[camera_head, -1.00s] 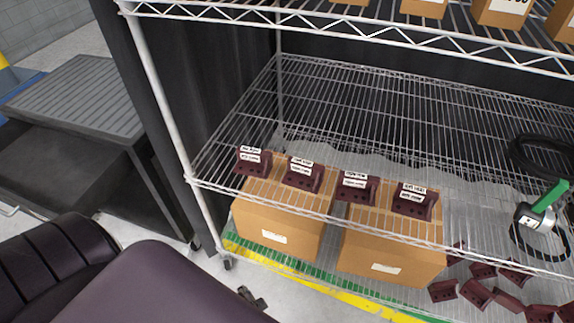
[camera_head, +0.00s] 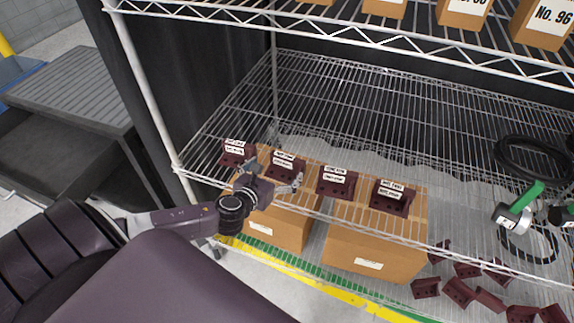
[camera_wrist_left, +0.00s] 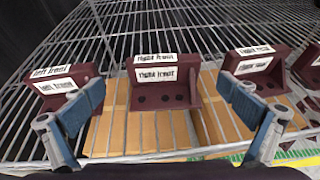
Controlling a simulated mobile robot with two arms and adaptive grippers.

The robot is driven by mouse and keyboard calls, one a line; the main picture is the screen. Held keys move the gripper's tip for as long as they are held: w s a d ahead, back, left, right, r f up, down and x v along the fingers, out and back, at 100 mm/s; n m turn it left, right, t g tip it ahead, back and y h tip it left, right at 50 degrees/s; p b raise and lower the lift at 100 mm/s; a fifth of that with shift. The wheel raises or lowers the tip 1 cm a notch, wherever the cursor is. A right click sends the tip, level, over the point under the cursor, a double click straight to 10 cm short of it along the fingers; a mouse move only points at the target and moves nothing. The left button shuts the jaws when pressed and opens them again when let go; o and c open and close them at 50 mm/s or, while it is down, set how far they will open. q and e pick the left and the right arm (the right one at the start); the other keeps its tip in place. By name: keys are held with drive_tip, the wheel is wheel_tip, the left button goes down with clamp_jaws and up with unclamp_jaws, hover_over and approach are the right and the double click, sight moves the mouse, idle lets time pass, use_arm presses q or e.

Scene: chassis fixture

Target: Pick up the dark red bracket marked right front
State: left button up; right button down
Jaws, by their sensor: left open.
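The dark red bracket marked right front (camera_head: 284,166) stands on the wire shelf, second from the left in a row of similar brackets. In the left wrist view this bracket (camera_wrist_left: 160,97) is upright in the middle, with two white labels and holes along its lower part. My left gripper (camera_head: 274,178) is open in front of it. In the left wrist view the two blue-padded fingers (camera_wrist_left: 163,100) stand apart, one to each side of the bracket, with nothing held. Whether they reach around its sides is unclear. My right gripper is not in view.
A bracket marked left front (camera_wrist_left: 66,85) stands left of the target, and another bracket (camera_head: 337,182) stands to its right. Cardboard boxes (camera_head: 375,252) sit below the shelf. A green-handled tool (camera_head: 522,203) lies farther right. The shelf behind the row is clear.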

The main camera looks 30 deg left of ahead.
sight(286, 162)
use_arm(q)
drive_tip(key=shift+d+p+x, duration=0.2)
drive_tip(key=shift+x, duration=1.5)
drive_tip(key=shift+d+p+x, duration=0.15)
drive_tip(key=shift+p+x, duration=0.05)
drive_tip(key=shift+x, duration=1.55)
drive_tip(key=shift+f, duration=0.1)
drive_tip(key=c, duration=1.4)
